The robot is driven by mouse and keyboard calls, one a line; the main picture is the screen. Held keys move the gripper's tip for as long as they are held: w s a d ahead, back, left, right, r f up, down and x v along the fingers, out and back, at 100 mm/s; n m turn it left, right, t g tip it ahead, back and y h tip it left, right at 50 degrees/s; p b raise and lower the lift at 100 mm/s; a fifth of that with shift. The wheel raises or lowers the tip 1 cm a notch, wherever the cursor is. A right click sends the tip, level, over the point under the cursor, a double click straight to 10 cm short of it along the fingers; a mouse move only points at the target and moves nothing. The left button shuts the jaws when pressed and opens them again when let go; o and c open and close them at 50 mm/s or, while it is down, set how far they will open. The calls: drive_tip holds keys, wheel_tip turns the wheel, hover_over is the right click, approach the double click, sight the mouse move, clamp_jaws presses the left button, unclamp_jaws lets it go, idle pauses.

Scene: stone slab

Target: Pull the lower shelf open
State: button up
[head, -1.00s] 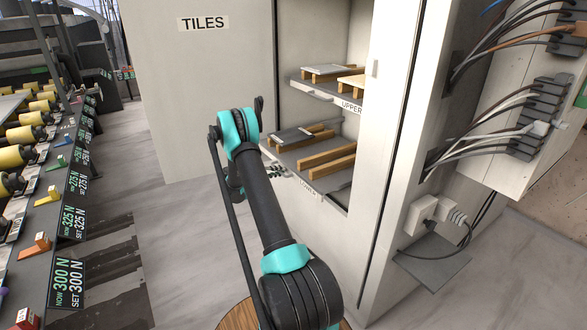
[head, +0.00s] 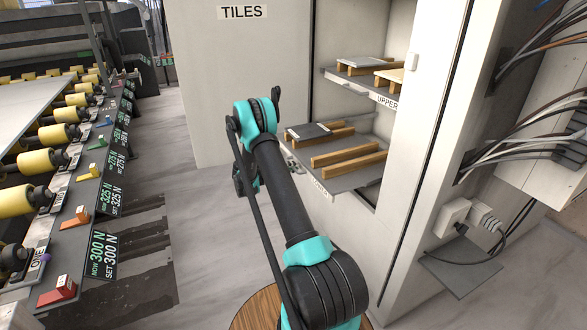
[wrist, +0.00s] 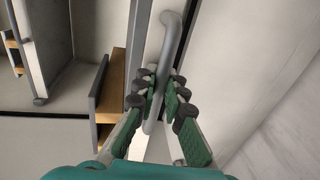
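The lower shelf (head: 352,178) is a grey tray in the white cabinet, carrying wooden rails and a dark tile. It sticks out to the left past the upper shelf. Its front carries a label, partly readable. In the wrist view a grey bar handle (wrist: 168,48) runs between the fingers of my gripper (wrist: 164,88). The fingers are closed in around the handle, with pads on both sides. In the head view my gripper is at the shelf's front, mostly hidden behind my arm.
The upper shelf (head: 360,87), with rails and tiles, stays inside the cabinet. A white panel marked TILES (head: 242,12) stands at the left of the opening. A roller line (head: 60,135) runs along the far left. Clear floor (head: 210,230) lies between.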

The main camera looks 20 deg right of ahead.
drive_tip(key=shift+o, duration=1)
drive_tip(key=shift+a, duration=0.1)
drive_tip(key=v, duration=1.1)
drive_tip(key=shift+a, duration=0.45)
drive_tip(key=shift+s, duration=0.1)
drive_tip(key=shift+r, duration=0.1)
